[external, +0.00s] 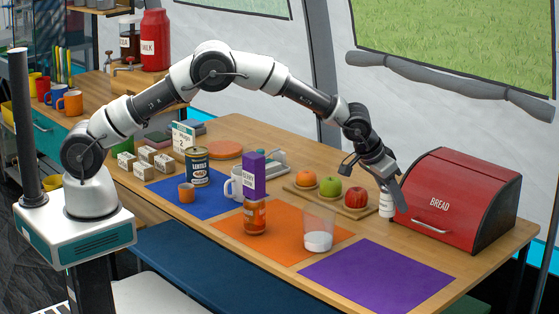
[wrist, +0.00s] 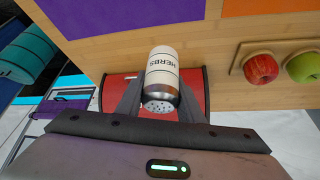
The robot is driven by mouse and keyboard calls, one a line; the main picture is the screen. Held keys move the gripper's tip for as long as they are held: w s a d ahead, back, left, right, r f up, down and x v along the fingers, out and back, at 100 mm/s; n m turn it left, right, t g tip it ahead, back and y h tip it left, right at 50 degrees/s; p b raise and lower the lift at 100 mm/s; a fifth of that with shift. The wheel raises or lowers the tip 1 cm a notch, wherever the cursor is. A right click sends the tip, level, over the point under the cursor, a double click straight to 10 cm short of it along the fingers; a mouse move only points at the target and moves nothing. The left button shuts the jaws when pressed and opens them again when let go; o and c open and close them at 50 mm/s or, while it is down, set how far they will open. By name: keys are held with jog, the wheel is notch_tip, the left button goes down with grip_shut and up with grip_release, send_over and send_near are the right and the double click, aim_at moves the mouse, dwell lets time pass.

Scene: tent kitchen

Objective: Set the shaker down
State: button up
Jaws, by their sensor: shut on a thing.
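The shaker is a white cylinder with a silver top, labelled HERBS. It shows in the external view (external: 386,204) at the right end of the table, just left of the bread box, and in the wrist view (wrist: 162,72). My gripper (external: 390,194) is shut on it from above, pointing down. In the wrist view the two grey fingers of my gripper (wrist: 160,98) press on its sides near the perforated top. The shaker looks about upright and is at or close to the wooden table top (external: 480,247); I cannot tell whether its base touches.
The red bread box (external: 460,200) stands close on the right. A wooden board (external: 355,211) with fruit lies to the left. A purple mat (external: 378,275) in front is bare. An orange mat (external: 285,252) holds a clear cup (external: 318,230) and a jar (external: 255,217) with a purple box on top.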

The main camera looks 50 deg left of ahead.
jog(key=s+a+n+y, duration=0.15)
jog(key=a+n, duration=0.25)
jog(key=a, duration=0.6)
jog(key=a+n+g+y, duration=0.1)
jog(key=a+n+y, duration=0.15)
jog(key=a, duration=0.85)
jog(key=s+a+n+y, duration=0.1)
jog(key=a+n, duration=0.4)
jog(key=a, duration=0.5)
jog(key=f+b, duration=0.1)
jog(key=f, duration=0.8)
jog(key=shift+a+f, duration=0.2)
jog(key=shift+b, duration=0.3)
jog(key=shift+f, duration=0.1)
jog(key=o, duration=1.1)
